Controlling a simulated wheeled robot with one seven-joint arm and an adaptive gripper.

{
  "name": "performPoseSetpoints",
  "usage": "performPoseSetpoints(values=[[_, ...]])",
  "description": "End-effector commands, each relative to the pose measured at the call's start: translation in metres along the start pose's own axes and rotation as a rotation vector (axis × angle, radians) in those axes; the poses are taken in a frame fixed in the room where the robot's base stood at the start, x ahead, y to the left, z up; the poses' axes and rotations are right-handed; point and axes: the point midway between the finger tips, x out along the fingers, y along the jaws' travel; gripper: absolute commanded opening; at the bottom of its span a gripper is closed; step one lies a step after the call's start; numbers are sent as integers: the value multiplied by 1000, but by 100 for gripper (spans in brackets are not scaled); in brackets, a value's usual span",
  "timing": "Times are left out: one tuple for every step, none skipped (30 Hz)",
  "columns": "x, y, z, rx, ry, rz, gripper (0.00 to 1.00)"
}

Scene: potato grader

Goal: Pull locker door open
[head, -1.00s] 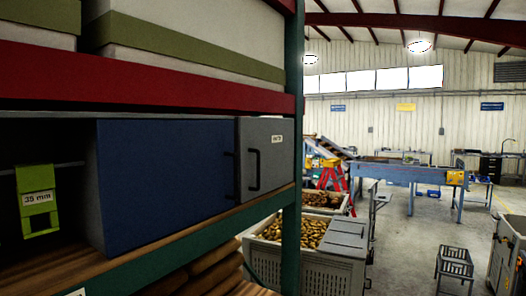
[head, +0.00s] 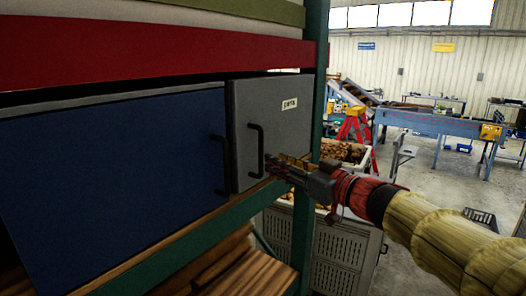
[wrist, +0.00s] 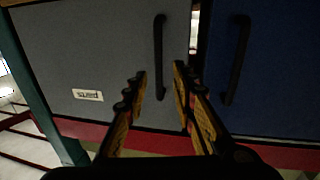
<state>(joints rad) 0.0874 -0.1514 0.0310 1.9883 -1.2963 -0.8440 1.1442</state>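A grey locker door (head: 285,110) with a white label (head: 289,103) is on the shelf and looks shut. Its black vertical bar handle (head: 256,150) is near its left edge; in the wrist view, which is turned over, the handle (wrist: 159,55) is near the right edge. A blue locker door (head: 110,180) is beside it, with its own black handle (head: 219,165). My gripper (head: 270,166) is open in front of the grey door, just right of its handle. In the wrist view the grey handle's end appears between the fingertips (wrist: 160,75). I cannot tell whether they touch it.
A green shelf post (head: 313,100) stands right of the grey door. A red beam (head: 150,45) runs above and a green shelf edge (head: 225,222) below. A crate (head: 345,255) stands behind my arm. A blue conveyor (head: 430,123) is further back.

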Motion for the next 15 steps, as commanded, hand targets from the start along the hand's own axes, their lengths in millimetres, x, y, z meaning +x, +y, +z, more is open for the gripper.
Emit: performPoseSetpoints(values=[[1,0,0,14,1,-2,26],[2,0,0,20,1,-2,26],[5,0,0,25,0,-1,26],[8,0,0,26,0,-1,26],[11,0,0,26,0,-1,26],[17,0,0,27,0,-1,26],[21,0,0,27,0,-2,26],[26,0,0,26,0,-1,26],[32,0,0,26,0,-1,26],[37,0,0,26,0,-1,26],[42,0,0,25,0,-1,26],[48,0,0,25,0,0,26],[52,0,0,25,0,0,26],[57,0,-1,24,1,0,26],[62,0,-1,24,1,0,26]])
